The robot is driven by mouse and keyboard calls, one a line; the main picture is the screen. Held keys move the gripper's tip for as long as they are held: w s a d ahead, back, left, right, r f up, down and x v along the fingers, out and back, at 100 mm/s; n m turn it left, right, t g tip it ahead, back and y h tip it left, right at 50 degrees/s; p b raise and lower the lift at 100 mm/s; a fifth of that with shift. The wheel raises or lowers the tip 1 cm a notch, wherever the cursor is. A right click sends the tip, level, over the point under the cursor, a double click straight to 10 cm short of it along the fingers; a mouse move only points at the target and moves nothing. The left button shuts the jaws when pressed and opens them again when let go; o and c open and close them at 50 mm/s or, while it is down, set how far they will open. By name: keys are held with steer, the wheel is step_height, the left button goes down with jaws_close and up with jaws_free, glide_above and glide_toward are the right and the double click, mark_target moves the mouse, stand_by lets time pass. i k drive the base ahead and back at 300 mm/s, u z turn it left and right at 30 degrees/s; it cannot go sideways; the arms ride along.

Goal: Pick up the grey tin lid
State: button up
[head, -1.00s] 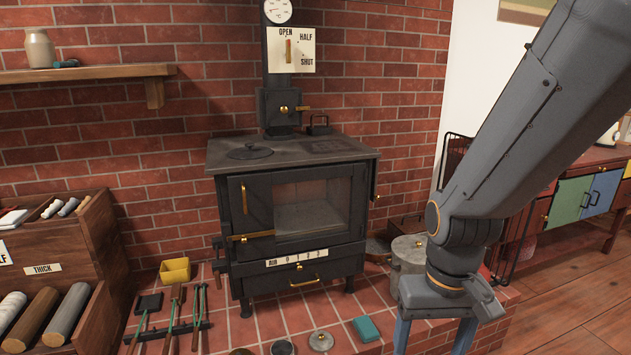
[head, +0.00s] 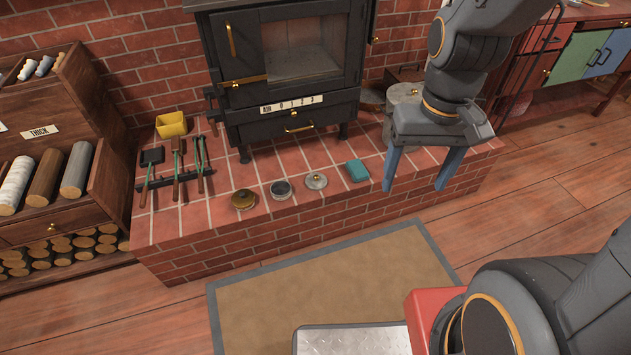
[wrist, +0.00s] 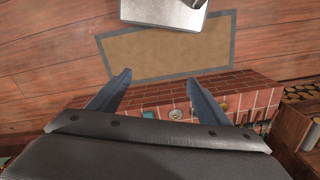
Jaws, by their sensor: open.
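The grey tin lid (head: 316,181) is a small round disc with a knob, lying on the red tiled hearth near its front edge in the head view. An open dark tin (head: 281,189) is left of it and a teal box (head: 357,171) is right of it. My gripper (head: 415,187) is open and empty, pointing down, to the right of the lid and apart from it. In the wrist view the two blue fingers (wrist: 158,77) are spread, with small hearth items beyond.
A brass-coloured lid (head: 243,199) lies left of the tin. Fire tools (head: 176,175) and a yellow box (head: 171,124) are further left. The black stove (head: 290,80) stands behind. A grey lidded pot (head: 401,100) is behind my gripper. A mat (head: 250,310) covers the front floor.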

mark_target(314, 180)
steer(key=u, duration=1.45)
steer(key=i, duration=0.85)
steer(key=z, duration=2)
